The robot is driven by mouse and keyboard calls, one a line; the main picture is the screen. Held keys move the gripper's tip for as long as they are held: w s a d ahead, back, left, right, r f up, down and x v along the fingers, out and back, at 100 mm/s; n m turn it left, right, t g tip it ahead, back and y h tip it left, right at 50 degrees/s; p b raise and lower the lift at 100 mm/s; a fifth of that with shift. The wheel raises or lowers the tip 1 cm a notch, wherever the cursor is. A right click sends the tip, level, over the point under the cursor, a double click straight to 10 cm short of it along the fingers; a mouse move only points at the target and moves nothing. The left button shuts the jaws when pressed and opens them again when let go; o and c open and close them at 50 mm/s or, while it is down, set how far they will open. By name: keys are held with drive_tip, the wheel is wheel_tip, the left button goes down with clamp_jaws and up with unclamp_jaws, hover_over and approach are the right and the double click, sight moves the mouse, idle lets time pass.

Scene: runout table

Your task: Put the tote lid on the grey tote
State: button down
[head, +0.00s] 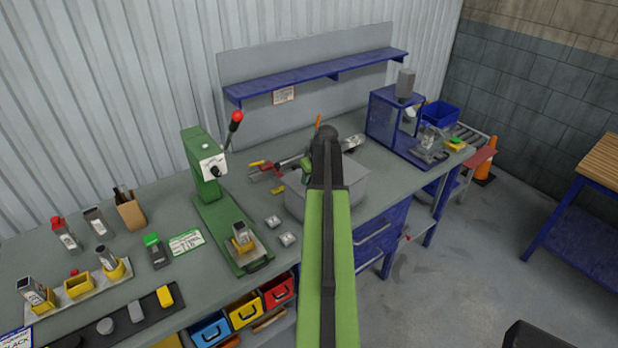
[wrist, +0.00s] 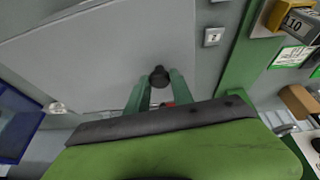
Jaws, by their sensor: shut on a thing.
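The tote lid (wrist: 105,55) is a broad flat grey panel with a dark round knob (wrist: 160,77), filling much of the wrist view. My gripper (wrist: 159,84) has its green fingers on either side of the knob and is shut on it. In the head view a grey box shape, the grey tote (head: 300,202) with a flat grey top (head: 356,177), stands on the bench behind my arm. My arm hides its middle. I cannot tell whether the lid rests on the tote or hangs just above it.
A green lever press (head: 205,170) stands left of the tote, with two small metal parts (head: 280,229) between them. Tools lie behind the tote. A blue frame stand (head: 395,125) is to the right. Yellow holders and a cardboard box (head: 131,212) occupy the bench's left.

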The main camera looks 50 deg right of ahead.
drive_tip(key=shift+f, duration=0.15)
drive_tip(key=c, duration=1)
unclamp_jaws()
drive_tip(key=shift+c, duration=0.2)
drive_tip(key=p+v, duration=1.6)
drive_tip(key=v, duration=0.1)
drive_tip(key=shift+r, duration=0.3)
drive_tip(key=shift+w+a+f, duration=0.1)
drive_tip(key=shift+a, duration=0.05)
